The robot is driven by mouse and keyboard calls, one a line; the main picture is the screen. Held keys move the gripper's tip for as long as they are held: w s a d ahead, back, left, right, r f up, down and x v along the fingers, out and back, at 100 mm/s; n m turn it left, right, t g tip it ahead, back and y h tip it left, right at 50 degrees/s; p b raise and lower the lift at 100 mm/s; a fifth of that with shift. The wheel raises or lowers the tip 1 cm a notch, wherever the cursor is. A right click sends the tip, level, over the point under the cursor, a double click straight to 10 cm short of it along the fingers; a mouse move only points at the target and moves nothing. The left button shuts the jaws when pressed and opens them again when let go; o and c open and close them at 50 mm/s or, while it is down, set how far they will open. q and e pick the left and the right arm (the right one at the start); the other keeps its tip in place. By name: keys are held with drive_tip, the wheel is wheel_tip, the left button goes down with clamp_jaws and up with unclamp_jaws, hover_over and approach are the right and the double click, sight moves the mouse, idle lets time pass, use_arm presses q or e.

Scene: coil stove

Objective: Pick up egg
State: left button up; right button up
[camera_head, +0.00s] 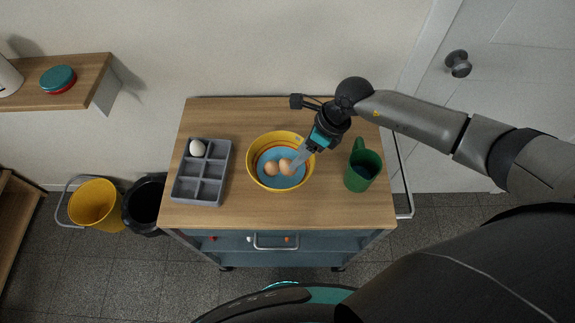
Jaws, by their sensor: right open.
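Two brown eggs lie in a yellow bowl (249,165) with a blue inside, in the middle of the wooden cart top. The left brown egg (270,169) shows clear of the gripper, and the right brown egg (285,167) is at the fingertips. A white egg (197,148) sits in the back left compartment of a grey tray (203,202). My right gripper (294,168) reaches down into the bowl from the upper right and is open, its fingers at the right brown egg. Whether they touch it I cannot tell. My left gripper is not in view.
A green mug (363,171) stands right of the bowl, near my right arm. The cart top (240,216) is clear in front of the bowl. A yellow bucket (97,205) and a black bin (146,204) stand on the floor at left. A wall shelf (85,90) is at upper left.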

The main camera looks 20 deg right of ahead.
sight(287, 167)
drive_tip(key=shift+s+x, duration=0.15)
drive_tip(key=shift+x, duration=1.2)
drive_tip(key=shift+s+x, duration=0.1)
drive_tip(key=shift+x, duration=1.25)
drive_tip(key=shift+d, duration=0.1)
drive_tip(key=shift+w, duration=0.1)
clamp_jaws()
